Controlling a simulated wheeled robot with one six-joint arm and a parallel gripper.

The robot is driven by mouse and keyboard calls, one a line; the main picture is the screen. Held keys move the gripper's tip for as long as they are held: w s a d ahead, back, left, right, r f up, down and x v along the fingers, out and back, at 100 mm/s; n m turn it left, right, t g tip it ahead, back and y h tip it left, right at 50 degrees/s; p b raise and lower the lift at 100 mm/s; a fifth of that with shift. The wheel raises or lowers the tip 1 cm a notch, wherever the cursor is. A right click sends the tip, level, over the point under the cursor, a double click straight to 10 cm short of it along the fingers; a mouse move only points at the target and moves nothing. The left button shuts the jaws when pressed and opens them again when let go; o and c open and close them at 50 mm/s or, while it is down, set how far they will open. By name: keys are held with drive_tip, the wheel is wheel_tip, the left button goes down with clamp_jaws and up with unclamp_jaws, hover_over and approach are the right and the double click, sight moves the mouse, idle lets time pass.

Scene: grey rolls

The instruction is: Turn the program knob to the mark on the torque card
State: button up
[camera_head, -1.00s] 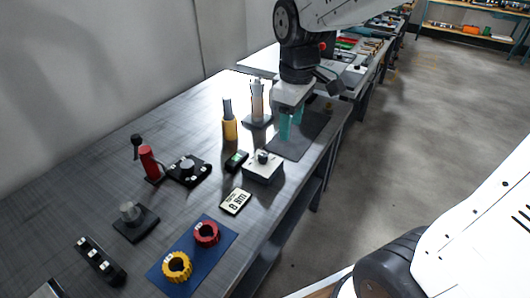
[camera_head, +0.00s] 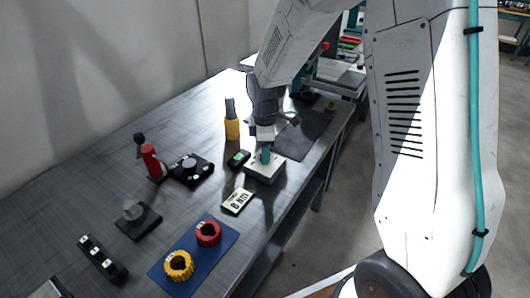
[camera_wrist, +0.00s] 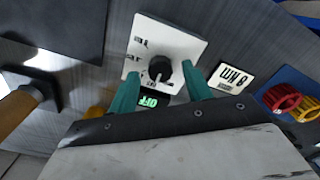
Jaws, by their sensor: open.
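The program knob (camera_wrist: 160,69) is a black round knob with a pale pointer line on a white-topped box (camera_wrist: 185,45), which also shows in the head view (camera_head: 264,174). Dark marks are printed around the knob; most are too small to read. My gripper (camera_wrist: 160,71) is open over the box, one teal finger on each side of the knob, with gaps visible. In the head view my gripper (camera_head: 265,155) hides the knob. The torque card (camera_wrist: 231,77) is white with "8 Nm" printed on it; it lies flat beside the box, also in the head view (camera_head: 237,201).
A small black unit with a green display (camera_wrist: 150,101) reading "OFF" sits close by the box. A blue mat (camera_head: 207,259) holds a red ring (camera_head: 208,233) and a yellow ring (camera_head: 179,265).

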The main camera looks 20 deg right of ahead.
drive_tip(key=shift+f, duration=0.65)
drive_tip(key=c, duration=1)
drive_tip(key=shift+o, duration=0.2)
